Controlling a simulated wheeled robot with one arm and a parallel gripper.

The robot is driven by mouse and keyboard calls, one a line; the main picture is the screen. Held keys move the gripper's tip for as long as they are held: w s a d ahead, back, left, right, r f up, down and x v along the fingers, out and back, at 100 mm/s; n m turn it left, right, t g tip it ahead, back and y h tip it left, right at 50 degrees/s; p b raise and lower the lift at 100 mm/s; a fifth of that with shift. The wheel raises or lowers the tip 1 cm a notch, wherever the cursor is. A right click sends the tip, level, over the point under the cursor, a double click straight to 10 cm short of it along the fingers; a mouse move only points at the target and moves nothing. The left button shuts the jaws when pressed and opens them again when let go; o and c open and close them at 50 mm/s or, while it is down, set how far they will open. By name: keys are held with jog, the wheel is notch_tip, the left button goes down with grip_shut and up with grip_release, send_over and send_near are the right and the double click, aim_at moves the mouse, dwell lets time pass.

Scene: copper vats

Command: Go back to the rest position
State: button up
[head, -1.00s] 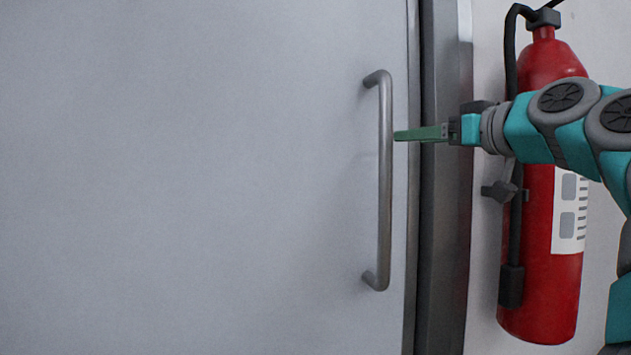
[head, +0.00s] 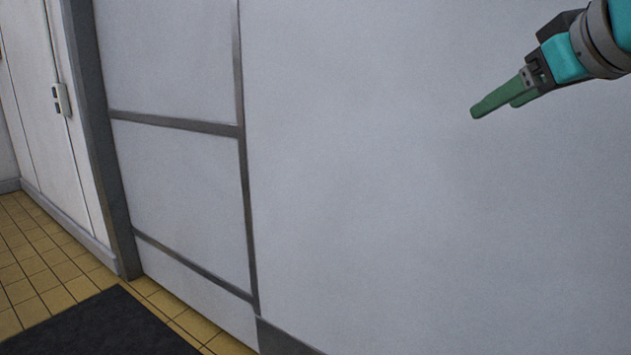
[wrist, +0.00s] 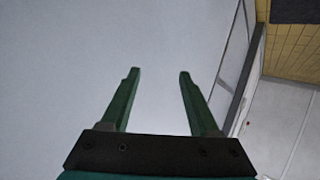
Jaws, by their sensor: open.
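The pale panel (wrist: 70,60) lies beyond the fingers there. I cannot tell the exact gap between fingertips and panel.
Grey metal strips (head: 175,123) divide the panelling at the left. A dark door frame (head: 105,140) and a small wall switch (head: 61,99) stand further left. Yellow floor tiles (head: 45,260) and a black mat (head: 100,328) lie at the lower left.

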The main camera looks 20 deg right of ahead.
jog(key=w+a+f+n+g+y, duration=0.1)
jog(key=a+f+g, duration=0.1)
jog(key=a+f, duration=0.45)
jog(key=w+a+f+g+y, duration=0.15)
jog(key=a+f, duration=0.25)
jog(key=f, duration=0.6)
jog(key=w+a+f+n+g, duration=0.1)
jog(key=w+a+f+g, duration=0.15)
jog(key=a+f, duration=0.4)
jog(key=s+a+f+m+g, duration=0.1)
jog(key=s+f+g, duration=0.3)
jog(key=s+f, duration=0.4)
jog(key=s+a+f+m+g, duration=0.1)
jog(key=s+a+f+g, duration=0.2)
jog(key=s+f, duration=0.4)
notch_tip(320, 180, down, 9)
jog(key=shift+s+a+f+g, duration=0.1)
jog(key=shift+s+a+g, duration=0.3)
jog(key=shift+a, duration=0.2)
jog(key=shift+y, duration=0.25)
